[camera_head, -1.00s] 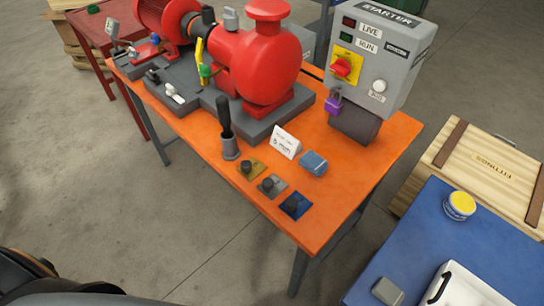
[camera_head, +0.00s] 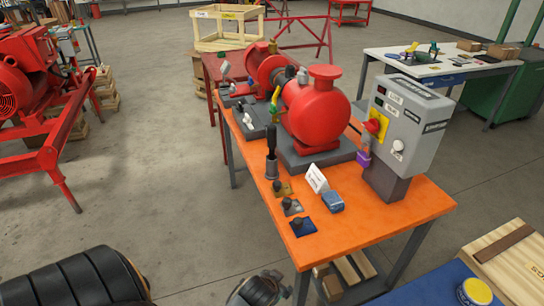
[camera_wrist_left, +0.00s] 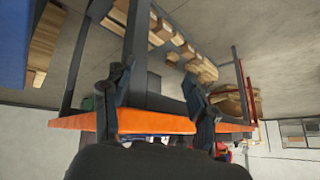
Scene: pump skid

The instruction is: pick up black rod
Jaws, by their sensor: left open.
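The black rod (camera_head: 271,138) stands upright in a small grey cup (camera_head: 271,168) on the orange table, in front of the red pump. In the left wrist view my left gripper (camera_wrist_left: 158,95) is open, with its two dark fingers apart and nothing between them. The orange table edge (camera_wrist_left: 155,121) shows beyond the fingers. The rod cannot be made out in that view. My right gripper is in neither view.
The orange table (camera_head: 375,228) also bears the red pump (camera_head: 316,112), the grey starter box (camera_head: 410,125), a white card (camera_head: 316,180), a blue block (camera_head: 330,201) and small knobbed plates (camera_head: 303,226). A blue surface (camera_head: 425,292) lies at the lower right. Floor left of the table is clear.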

